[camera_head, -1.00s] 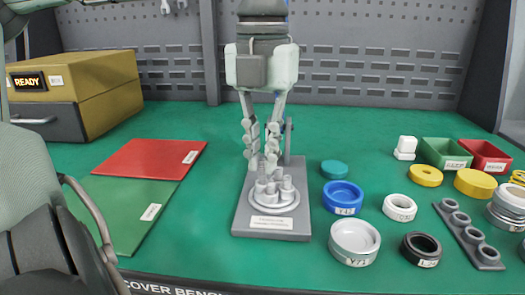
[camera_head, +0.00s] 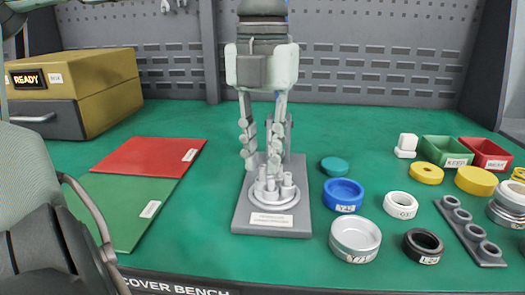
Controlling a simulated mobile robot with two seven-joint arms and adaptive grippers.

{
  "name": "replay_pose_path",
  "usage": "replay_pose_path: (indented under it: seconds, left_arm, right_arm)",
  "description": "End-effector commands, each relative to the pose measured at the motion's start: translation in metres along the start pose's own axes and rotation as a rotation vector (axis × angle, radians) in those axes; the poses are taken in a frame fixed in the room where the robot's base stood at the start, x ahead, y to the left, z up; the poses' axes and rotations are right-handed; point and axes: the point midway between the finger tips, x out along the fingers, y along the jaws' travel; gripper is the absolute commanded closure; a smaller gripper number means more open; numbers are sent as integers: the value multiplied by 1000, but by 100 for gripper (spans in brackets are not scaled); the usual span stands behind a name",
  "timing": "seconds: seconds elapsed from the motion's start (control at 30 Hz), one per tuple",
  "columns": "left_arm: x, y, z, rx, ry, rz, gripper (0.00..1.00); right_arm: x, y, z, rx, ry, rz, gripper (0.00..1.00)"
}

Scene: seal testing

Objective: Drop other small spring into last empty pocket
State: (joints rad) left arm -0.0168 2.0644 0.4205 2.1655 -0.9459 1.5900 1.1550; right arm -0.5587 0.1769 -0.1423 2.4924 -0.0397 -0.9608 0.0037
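The grey test fixture (camera_head: 241,219) stands mid-bench, with a flat base and label. On it is a round pale disc (camera_head: 287,208) with several small upright cylinders or pockets. My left gripper (camera_head: 261,163) points down from above, its two fingers parted over the back of the disc. The fingertips are close to the cylinders; whether they touch cannot be told. I see no spring between the fingers, and the inside of the pockets is too small and partly hidden by the fingers. My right gripper is not in view.
Right of the fixture lie a blue ring (camera_head: 343,193), a silver ring (camera_head: 355,238), a black ring (camera_head: 422,244) and a grey strip of cups (camera_head: 466,229). Green (camera_head: 440,148) and red bins (camera_head: 483,154) stand behind. Red and green mats (camera_head: 125,210) lie left.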

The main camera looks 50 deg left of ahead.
Motion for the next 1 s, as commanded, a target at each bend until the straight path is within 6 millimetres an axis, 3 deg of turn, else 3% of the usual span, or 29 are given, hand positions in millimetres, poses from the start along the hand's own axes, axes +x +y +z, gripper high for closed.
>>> replay_pose_path:
  seconds: [0.37, 1.0]
  left_arm:
    - [-1, 0, 0, 0, 0, 0, 81]
    - [-26, 0, 0, -1, 0, -1, 81]
  right_arm:
    - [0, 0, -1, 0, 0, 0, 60]
    - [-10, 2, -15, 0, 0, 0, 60]
